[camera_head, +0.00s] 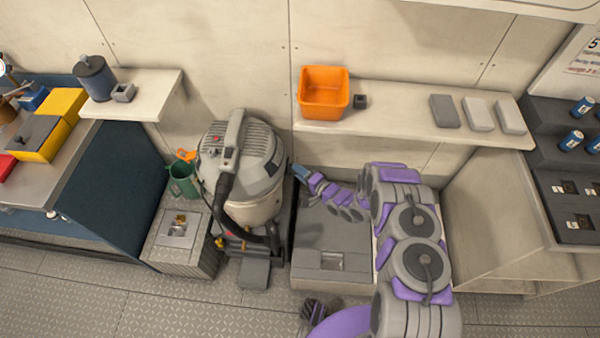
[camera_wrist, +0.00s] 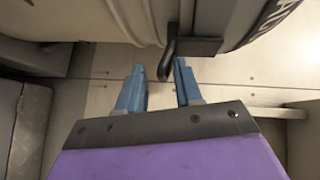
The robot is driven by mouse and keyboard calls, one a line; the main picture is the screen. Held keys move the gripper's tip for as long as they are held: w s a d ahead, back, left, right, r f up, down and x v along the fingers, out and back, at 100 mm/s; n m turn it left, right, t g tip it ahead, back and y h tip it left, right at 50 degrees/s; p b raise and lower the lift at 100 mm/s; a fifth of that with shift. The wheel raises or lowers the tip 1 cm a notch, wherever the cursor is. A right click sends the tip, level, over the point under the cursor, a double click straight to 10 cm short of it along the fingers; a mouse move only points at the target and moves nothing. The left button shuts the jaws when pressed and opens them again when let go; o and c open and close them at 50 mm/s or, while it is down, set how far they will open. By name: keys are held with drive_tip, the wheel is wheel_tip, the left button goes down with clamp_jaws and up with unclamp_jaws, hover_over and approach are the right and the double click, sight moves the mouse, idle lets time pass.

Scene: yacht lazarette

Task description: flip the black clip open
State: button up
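The black clip (camera_wrist: 168,66) shows in the wrist view as a dark hooked lever hanging from a dark mount on the grey vacuum (camera_wrist: 105,15). My gripper (camera_wrist: 157,80) is open, with its two blue fingers apart. The clip's lower end appears between the fingertips, nearer the right finger. I cannot tell whether they touch. In the head view, the vacuum (camera_head: 258,150) stands against the wall, and my gripper (camera_head: 300,172) reaches its right side from the right. The clip cannot be made out there.
A grey box (camera_head: 325,235) lies under my arm, right of the vacuum. A shelf (camera_head: 400,122) with an orange bin (camera_head: 323,92) is above. The floor in front is mostly clear.

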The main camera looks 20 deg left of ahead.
drive_tip(key=shift+c, duration=1.3)
drive_tip(key=shift+d, duration=0.25)
clamp_jaws()
drive_tip(key=shift+s+f, duration=0.15)
drive_tip(key=shift+s, duration=0.05)
